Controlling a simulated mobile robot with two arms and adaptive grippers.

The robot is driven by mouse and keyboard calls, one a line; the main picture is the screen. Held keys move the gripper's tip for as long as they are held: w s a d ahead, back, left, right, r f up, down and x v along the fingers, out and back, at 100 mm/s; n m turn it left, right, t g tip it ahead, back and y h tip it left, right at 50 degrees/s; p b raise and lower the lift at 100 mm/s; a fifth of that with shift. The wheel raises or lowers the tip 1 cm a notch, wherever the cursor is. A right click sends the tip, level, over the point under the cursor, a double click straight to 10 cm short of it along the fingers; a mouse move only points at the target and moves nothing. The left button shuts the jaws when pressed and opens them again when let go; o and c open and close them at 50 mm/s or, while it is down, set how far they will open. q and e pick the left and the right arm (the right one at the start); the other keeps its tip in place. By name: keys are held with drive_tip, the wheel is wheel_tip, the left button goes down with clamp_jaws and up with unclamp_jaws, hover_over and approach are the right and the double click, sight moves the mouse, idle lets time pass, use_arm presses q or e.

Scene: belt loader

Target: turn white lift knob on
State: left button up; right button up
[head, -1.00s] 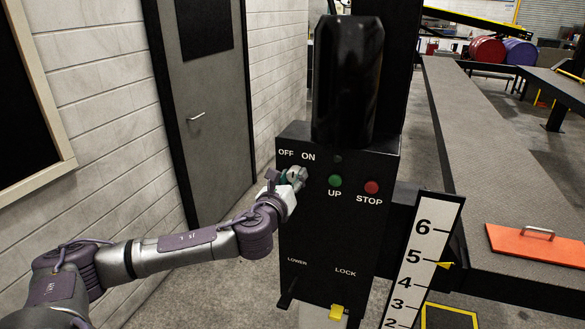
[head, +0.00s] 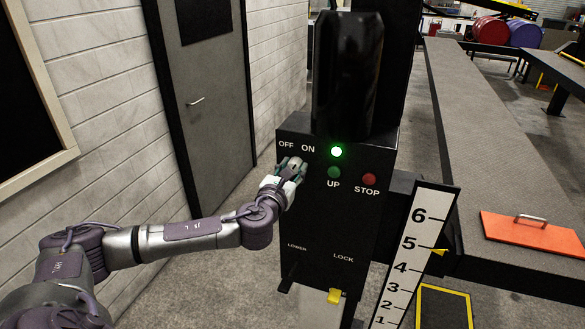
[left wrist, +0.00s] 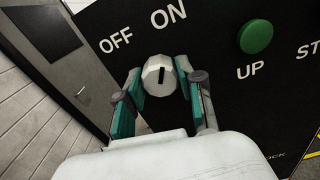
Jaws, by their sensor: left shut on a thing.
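The white lift knob (left wrist: 159,73) is on the black control box (head: 335,225), below the OFF and ON labels. It has a dark pointer mark, seen in the left wrist view. My left gripper (head: 292,168) is at the box face, shut on the knob with one finger on each side. In the head view the fingers largely hide the knob. A small round light (head: 336,152) right of the ON label glows bright green. My right gripper is not in view.
A green UP button (head: 334,172) and a red STOP button (head: 369,179) sit right of the knob. A numbered scale (head: 412,260) stands right of the box. A grey door (head: 205,110) is at the left; an orange plate (head: 530,236) lies on the belt at the right.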

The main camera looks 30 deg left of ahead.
use_arm(q)
drive_tip(key=o, duration=1.1)
drive_tip(key=shift+o, duration=0.2)
drive_tip(key=v, duration=1.2)
